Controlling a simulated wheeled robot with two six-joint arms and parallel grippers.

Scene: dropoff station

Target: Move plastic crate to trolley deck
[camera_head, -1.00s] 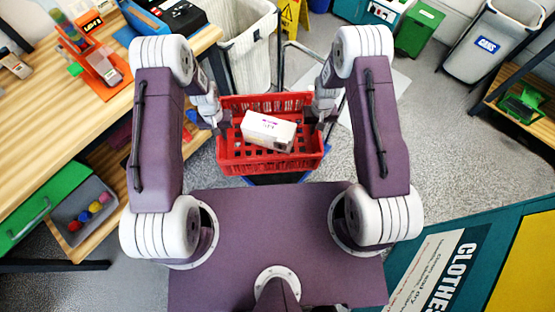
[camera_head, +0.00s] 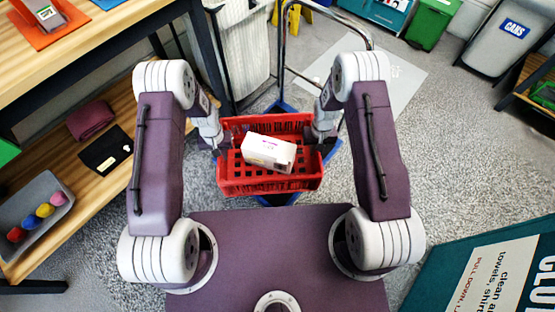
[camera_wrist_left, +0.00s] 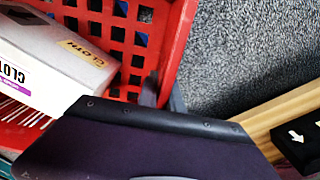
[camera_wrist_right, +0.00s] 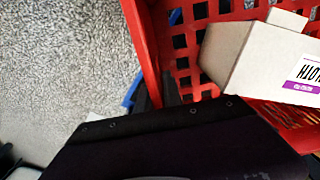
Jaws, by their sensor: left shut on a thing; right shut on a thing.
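The red plastic crate (camera_head: 270,185) is level in front of me, with a white cloth box (camera_head: 269,152) lying inside it. My left gripper (camera_head: 222,148) is shut on the crate's left side wall, and my right gripper (camera_head: 316,146) is shut on its right side wall. The crate wall also shows in the left wrist view (camera_wrist_left: 178,45) and the right wrist view (camera_wrist_right: 145,45). The trolley's blue deck (camera_head: 334,155) shows around and below the crate, mostly hidden by it. I cannot tell whether the crate touches the deck.
The trolley's metal handle (camera_head: 283,45) rises behind the crate. A wooden workbench (camera_head: 80,50) with a lower shelf (camera_head: 75,215) stands close on the left. A white bin (camera_head: 245,60) is behind. A teal clothes bin (camera_head: 490,270) is at front right. Grey floor is open on the right.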

